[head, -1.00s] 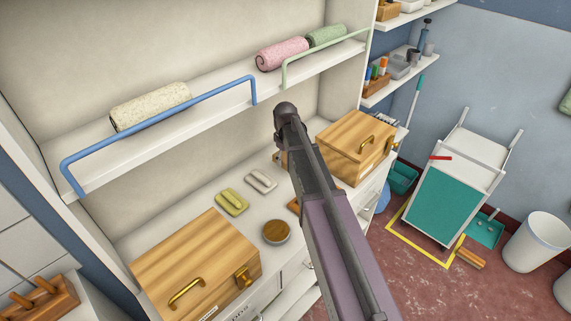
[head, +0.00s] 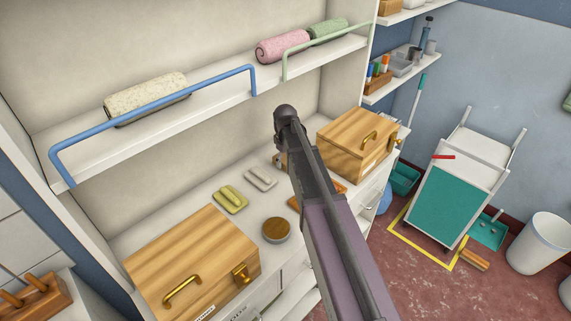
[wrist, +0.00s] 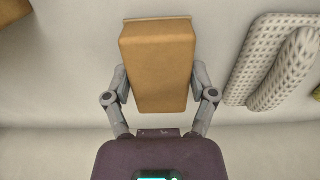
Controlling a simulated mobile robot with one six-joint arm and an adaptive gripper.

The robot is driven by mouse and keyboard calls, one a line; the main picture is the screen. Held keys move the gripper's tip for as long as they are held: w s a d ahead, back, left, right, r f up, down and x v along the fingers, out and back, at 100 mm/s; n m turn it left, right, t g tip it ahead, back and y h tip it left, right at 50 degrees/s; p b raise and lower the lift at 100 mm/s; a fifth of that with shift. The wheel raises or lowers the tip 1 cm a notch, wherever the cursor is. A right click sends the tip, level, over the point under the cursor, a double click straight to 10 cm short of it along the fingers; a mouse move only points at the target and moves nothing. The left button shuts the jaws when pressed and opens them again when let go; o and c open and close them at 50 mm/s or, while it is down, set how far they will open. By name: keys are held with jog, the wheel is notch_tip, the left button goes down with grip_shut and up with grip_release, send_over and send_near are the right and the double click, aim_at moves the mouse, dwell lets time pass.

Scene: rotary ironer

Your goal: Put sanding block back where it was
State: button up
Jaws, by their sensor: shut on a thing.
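The sanding block (wrist: 158,60) is a tan-brown block with a paler edge at its far end. In the wrist view it sits between the two grey fingers of my gripper (wrist: 159,82), which is shut on its sides. Pale surface shows around it; I cannot tell whether the block touches that surface. In the head view my own arm covers the gripper and most of what lies behind it. A small brown patch (head: 281,160) shows left of the arm's end; I cannot tell whether it is the block.
A grey textured pad (wrist: 272,65) lies right of the block; the head view shows it (head: 261,179) beside a yellow-green pad (head: 230,199). A round brown-topped item (head: 276,230) and two wooden boxes (head: 190,262) (head: 352,142) stand on the counter. A railed shelf (head: 215,100) runs above.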

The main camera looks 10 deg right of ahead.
aim_at(285, 159)
jog(key=shift+f, duration=0.15)
jog(key=o, duration=0.9)
notch_tip(285, 159, up, 8)
jog(key=p, duration=0.7)
jog(key=shift+p, duration=0.3)
jog(key=shift+s+f, duration=0.1)
dwell(0.6)
jog(key=s+m, duration=0.2)
jog(key=s, duration=0.5)
jog(key=s+m, duration=0.2)
jog(key=s, duration=0.6)
jog(key=s+m, duration=0.2)
jog(key=s, duration=0.6)
jog(key=shift+m, duration=0.4)
